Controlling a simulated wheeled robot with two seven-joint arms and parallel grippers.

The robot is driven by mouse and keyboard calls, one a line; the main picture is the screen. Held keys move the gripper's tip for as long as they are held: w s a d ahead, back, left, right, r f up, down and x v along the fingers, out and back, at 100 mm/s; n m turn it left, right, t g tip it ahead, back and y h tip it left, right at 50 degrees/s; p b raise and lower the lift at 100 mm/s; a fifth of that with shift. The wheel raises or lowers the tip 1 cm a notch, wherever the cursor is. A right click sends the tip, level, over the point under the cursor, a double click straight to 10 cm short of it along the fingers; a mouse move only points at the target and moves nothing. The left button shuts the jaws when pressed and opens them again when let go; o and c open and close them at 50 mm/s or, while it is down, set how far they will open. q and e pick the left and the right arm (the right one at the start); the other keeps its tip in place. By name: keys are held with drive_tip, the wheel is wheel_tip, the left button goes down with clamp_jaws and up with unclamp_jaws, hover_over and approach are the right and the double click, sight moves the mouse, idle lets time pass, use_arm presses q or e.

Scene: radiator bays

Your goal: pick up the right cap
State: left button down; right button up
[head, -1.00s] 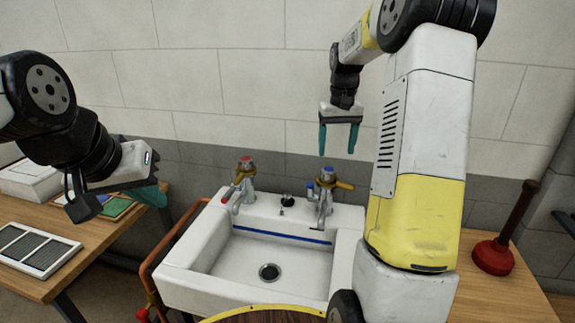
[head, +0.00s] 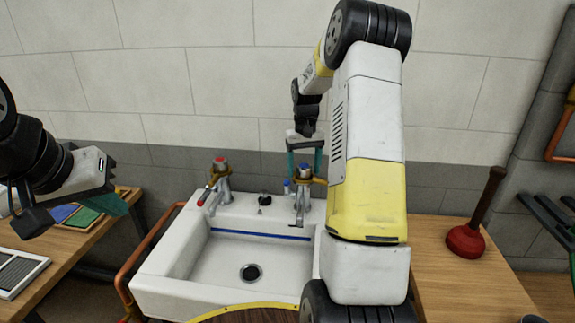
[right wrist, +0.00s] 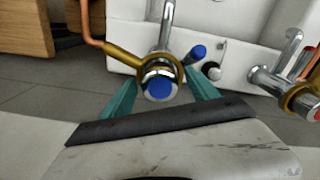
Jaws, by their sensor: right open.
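The right cap is the blue-topped cap (head: 306,171) on the right tap of the white sink. In the right wrist view the blue cap (right wrist: 160,86) is in the middle, inside a brass ring. My right gripper (head: 305,163) points down over this tap, open. Its teal fingers are on either side of the cap in both views; I cannot tell whether they touch it. My left gripper (head: 112,204) is at the left over the wooden bench, away from the sink; its fingers overlap, so its opening is unclear.
The left tap has a red cap (head: 220,162). A small blue-handled part (right wrist: 198,52) sits close to the right tap. The sink (head: 165,288) basin is empty. A red plunger (head: 466,240) stands on the right bench (head: 455,290). A copper pipe (head: 130,280) runs along the sink's left.

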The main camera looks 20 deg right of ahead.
drive_tip(key=c, duration=1.5)
drive_tip(key=shift+r, duration=0.1)
